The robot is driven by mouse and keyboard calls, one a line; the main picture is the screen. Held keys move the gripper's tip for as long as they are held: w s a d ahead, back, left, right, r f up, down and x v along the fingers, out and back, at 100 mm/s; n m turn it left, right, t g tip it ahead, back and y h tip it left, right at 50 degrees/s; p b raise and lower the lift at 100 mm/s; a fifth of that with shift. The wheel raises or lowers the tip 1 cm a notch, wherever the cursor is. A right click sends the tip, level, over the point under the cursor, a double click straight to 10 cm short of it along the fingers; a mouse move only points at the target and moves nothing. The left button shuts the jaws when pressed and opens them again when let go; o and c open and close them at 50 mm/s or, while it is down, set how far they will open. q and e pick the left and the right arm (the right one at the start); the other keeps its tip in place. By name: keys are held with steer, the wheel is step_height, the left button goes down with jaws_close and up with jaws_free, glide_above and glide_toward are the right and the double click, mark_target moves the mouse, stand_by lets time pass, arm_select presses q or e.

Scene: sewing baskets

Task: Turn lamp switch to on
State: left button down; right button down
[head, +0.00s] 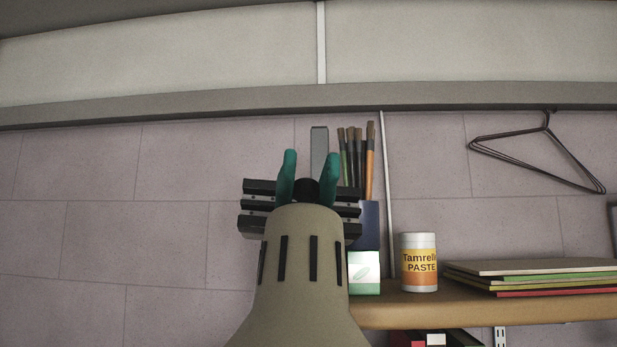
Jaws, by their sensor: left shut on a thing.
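The lamp's beige, slotted shade (300,275) fills the lower middle of the head view, close to me. A small dark rounded part, which looks like the lamp switch (307,188), sits at the top of the shade. My left gripper (308,170) has its two teal fingertips upright on either side of this part and is shut on it. Its black body shows left and right behind the shade, which hides the rest. I cannot tell the switch's setting, and no glow shows on the shade. My right gripper is not in view.
A wooden shelf (470,305) at the right holds a paste jar (419,272), a green-and-white box (364,283), a blue holder (370,225) with several brushes and a stack of flat sheets (540,277). A wire hanger (537,152) hangs at the right. The wall at left is bare.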

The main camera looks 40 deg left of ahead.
arm_select(q)
steer(key=c, duration=1.3)
jaws_free()
steer(key=shift+r, duration=0.1)
step_height(320, 180, up, 10)
steer(key=b, duration=0.1)
